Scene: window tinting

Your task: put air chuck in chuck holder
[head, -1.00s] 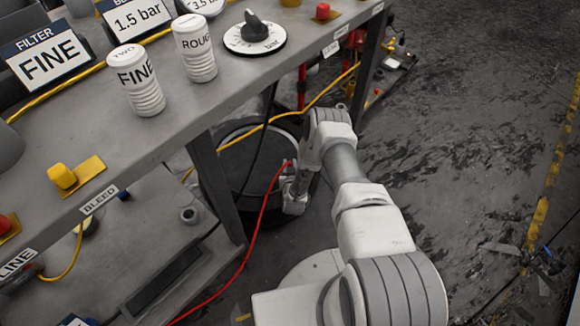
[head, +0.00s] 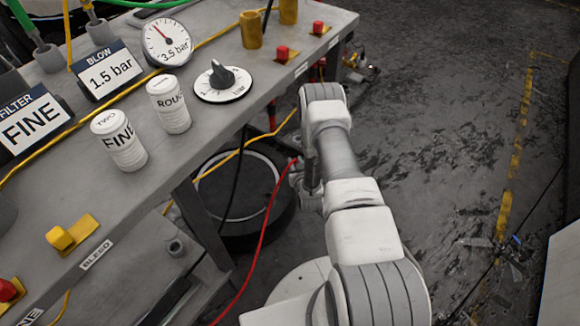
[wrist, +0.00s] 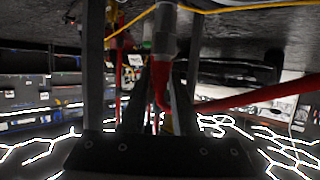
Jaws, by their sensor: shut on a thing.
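My gripper (head: 308,178) hangs beside the bench, low over the floor side, and is partly hidden behind my arm in the head view. The red hose (head: 262,232) runs up to it. In the wrist view, the air chuck (wrist: 164,45) shows as a grey cylindrical piece between the dark fingers, with the red hose (wrist: 159,86) bending from it. My gripper is shut on it. I cannot make out the chuck holder for certain.
The bench (head: 150,190) carries two white filter cups (head: 119,140), a gauge (head: 167,42), a black knob (head: 222,78) and a yellow valve (head: 62,237). A dark round drum (head: 240,215) stands beneath. A yellow hose crosses there. The floor at right is mostly clear.

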